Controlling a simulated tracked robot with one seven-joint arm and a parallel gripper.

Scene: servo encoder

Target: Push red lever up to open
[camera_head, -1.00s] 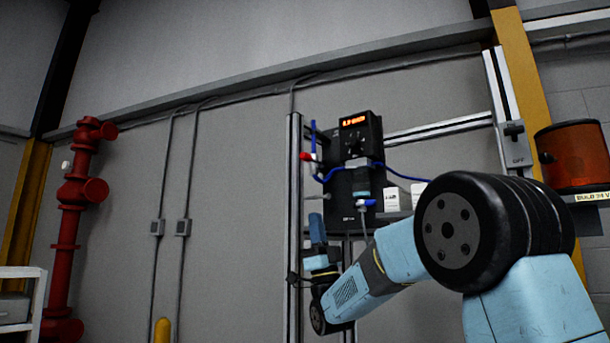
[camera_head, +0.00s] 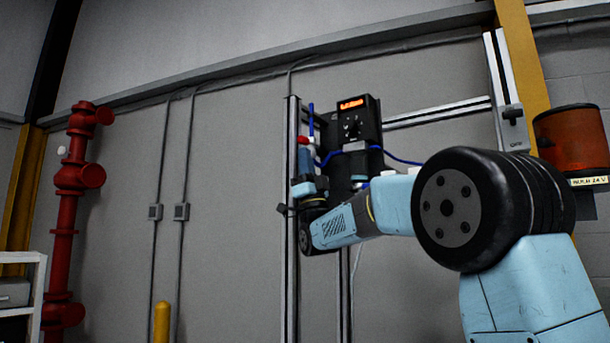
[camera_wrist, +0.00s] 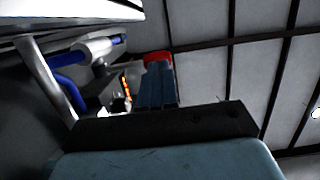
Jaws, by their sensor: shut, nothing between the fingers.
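The red lever (camera_head: 304,140) shows as a small red end beside a blue tube, left of the black control box. In the wrist view the red lever (camera_wrist: 158,57) sits right at the tips of my gripper fingers. My gripper (camera_head: 303,152) points up and is shut with nothing between its fingers. Its tips are just below the red lever in the picture; I cannot tell whether they touch it. My gripper fingers (camera_wrist: 157,84) partly cover the lever in the wrist view, so its body and pivot are hidden.
The black control box (camera_head: 354,122) with a lit orange display is right of the lever. A metal frame post (camera_head: 292,130) stands close on the left. Blue hoses (camera_wrist: 70,70) and a white fitting (camera_wrist: 95,50) lie left of my fingers.

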